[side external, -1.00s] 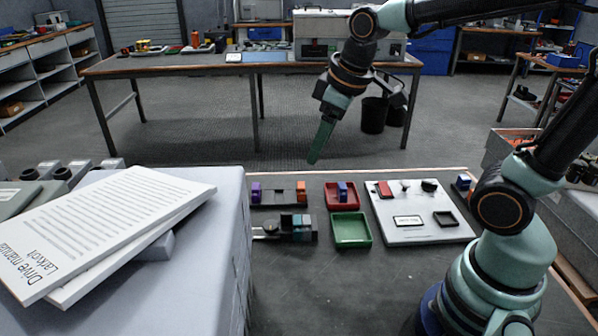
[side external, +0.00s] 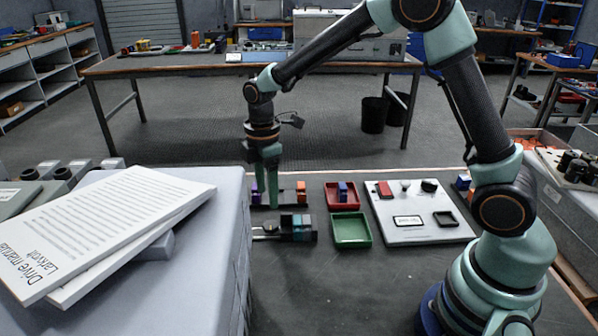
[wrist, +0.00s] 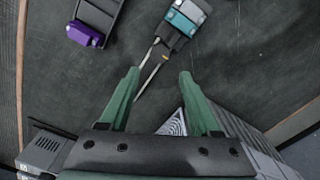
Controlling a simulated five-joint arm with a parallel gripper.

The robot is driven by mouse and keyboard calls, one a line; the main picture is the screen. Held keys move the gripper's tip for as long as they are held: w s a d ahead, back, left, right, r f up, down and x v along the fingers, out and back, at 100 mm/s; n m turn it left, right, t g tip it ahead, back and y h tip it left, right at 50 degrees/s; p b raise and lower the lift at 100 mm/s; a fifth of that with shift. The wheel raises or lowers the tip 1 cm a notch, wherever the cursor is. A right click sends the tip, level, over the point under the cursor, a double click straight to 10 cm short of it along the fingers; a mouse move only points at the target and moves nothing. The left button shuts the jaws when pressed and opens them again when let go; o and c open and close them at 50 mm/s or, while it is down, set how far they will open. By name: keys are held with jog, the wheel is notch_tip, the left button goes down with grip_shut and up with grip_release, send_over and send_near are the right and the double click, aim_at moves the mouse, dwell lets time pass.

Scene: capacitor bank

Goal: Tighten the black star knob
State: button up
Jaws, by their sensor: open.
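The black star knob (side external: 429,186) appears to be the dark knob at the back right of the white panel (side external: 400,236), on the right side of the table. It is too small to make out its lobes, and it does not show in the wrist view. My gripper (side external: 267,203) points down at the left of the table, in front of the dark rail with the purple and orange blocks, well left of the panel. In the wrist view its green fingers (wrist: 159,78) are apart with nothing between them.
The panel also carries a red block (side external: 384,190), a smaller grey knob (side external: 405,185) and a black square frame (side external: 445,218). A red tray (side external: 328,203) and a green tray (side external: 351,232) lie between gripper and panel. A dark holder (wrist: 170,37) with teal and grey blocks is near the fingers.

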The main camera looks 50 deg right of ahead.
aim_at(270, 225)
jog(key=shift+f, duration=4.25)
grip_shut()
jog(key=shift+m, duration=1.4)
